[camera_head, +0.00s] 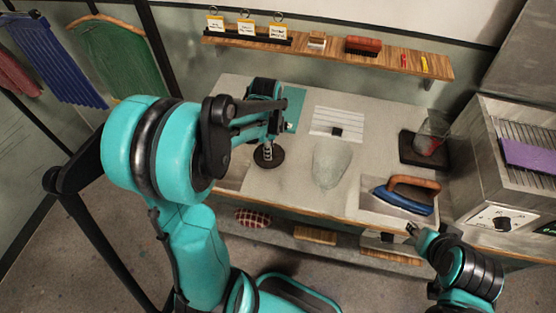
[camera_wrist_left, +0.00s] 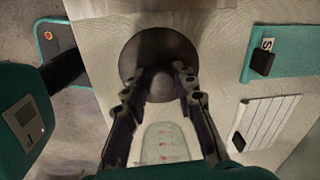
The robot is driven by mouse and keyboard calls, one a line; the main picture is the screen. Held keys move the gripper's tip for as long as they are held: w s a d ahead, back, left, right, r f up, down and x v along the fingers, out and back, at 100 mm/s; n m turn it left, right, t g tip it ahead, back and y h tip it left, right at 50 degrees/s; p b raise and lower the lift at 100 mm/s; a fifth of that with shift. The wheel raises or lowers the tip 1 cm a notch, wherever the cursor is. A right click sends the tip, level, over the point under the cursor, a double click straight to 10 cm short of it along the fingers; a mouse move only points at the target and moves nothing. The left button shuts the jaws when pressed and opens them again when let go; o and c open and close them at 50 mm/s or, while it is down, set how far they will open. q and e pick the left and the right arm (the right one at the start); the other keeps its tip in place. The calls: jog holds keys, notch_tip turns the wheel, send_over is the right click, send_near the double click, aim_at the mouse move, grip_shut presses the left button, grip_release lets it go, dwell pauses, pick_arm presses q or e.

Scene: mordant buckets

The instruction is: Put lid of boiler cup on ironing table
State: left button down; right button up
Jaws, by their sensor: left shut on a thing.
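The lid (camera_head: 269,157) is a dark round disc with a knob, at the left part of the pale table (camera_head: 290,180). My left gripper (camera_head: 267,141) reaches down over it and is shut on its knob. In the left wrist view the lid (camera_wrist_left: 150,46) lies between and beyond the fingers (camera_wrist_left: 158,84). Whether it touches the tabletop or hangs just above is unclear. A clear cup with red contents (camera_head: 430,142) stands on a dark plate at the back right. My right gripper (camera_head: 413,231) is by the table's front right edge; its fingers are too small to judge.
A blue iron (camera_head: 403,199) with a wooden handle rests at the front right. A pale rounded pad (camera_head: 331,163) and white slatted piece (camera_head: 337,122) lie mid-table. A teal mat (camera_head: 294,108) lies behind my left gripper. A grey boiler unit (camera_head: 500,212) stands right.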

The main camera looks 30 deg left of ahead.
pick_arm(q)
notch_tip(320, 180, down, 5)
jog(key=shift+r+b, duration=0.1)
jog(key=shift+b, duration=0.55)
jog(key=shift+s, duration=0.1)
jog(key=c, duration=1.2)
grip_release()
